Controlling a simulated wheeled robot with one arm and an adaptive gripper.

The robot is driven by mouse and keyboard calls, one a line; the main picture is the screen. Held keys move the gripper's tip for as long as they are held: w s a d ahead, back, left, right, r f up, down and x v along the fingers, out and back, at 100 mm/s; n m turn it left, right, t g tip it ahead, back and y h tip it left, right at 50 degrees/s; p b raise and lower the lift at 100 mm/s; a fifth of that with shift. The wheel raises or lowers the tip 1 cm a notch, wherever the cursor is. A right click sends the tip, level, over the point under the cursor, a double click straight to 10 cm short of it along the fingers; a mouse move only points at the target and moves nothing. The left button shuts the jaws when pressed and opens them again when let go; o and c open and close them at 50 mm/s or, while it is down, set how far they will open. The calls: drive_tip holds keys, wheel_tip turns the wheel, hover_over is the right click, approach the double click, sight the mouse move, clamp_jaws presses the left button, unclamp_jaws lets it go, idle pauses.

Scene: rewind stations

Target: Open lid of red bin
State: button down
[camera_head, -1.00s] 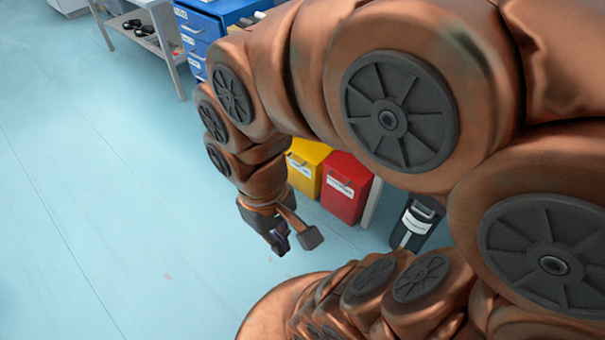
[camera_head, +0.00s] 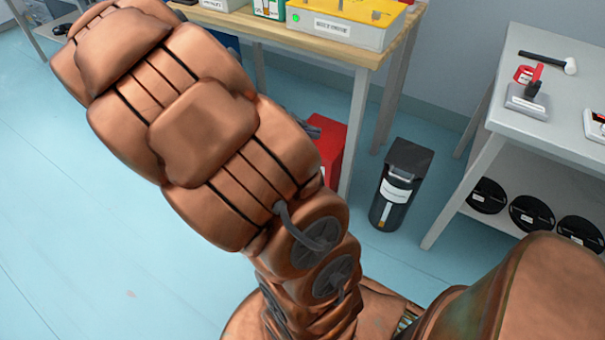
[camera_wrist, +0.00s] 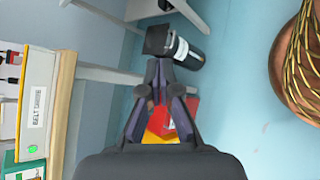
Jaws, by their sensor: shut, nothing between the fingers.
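The red bin (camera_head: 328,142) stands on the floor by the table leg in the head view, largely hidden behind my arm. In the wrist view a red patch of it (camera_wrist: 192,106) shows behind and beside the fingers. Its lid cannot be made out clearly. My gripper (camera_wrist: 163,64) is shut and empty in the wrist view, its fingertips close together above the bin area and apart from the red surface as far as I can tell. In the head view my arm hides most of the gripper.
A black bin (camera_head: 401,187) stands right of the red one, under and between tables. A yellow patch (camera_wrist: 160,124) shows between my fingers. A wooden-topped table (camera_head: 372,52) is behind, and a grey table (camera_head: 560,95) with a shelf is at right. Floor at left is clear.

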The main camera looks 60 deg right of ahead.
drive_tip(key=w+d+f+n+h+b, duration=0.4)
drive_tip(key=w+d+f+b, duration=0.15)
drive_tip(key=d+f, duration=0.35)
drive_tip(key=w+d+f+n+h+b, duration=0.35)
drive_tip(key=d+f+b, duration=0.3)
drive_tip(key=f, duration=0.45)
drive_tip(key=w+d+f+n+t+b, duration=0.1)
drive_tip(key=w+f+n+t+b, duration=0.25)
drive_tip(key=f, duration=0.75)
drive_tip(key=w+d+f+n+t+b, duration=0.1)
drive_tip(key=w+f+n+t+b, duration=0.2)
drive_tip(key=f, duration=0.8)
drive_tip(key=w+d+f+n+t+b, duration=0.15)
drive_tip(key=w+f+n+b, duration=0.25)
drive_tip(key=f, duration=0.7)
drive_tip(key=d+r+b, duration=0.3)
drive_tip(key=d+b, duration=0.1)
drive_tip(key=d, duration=0.4)
drive_tip(key=shift+d+b, duration=0.15)
drive_tip(key=shift+b, duration=0.2)
drive_tip(key=shift+w+r+t, duration=0.1)
drive_tip(key=shift+r+t, duration=0.1)
drive_tip(key=shift+t, duration=0.1)
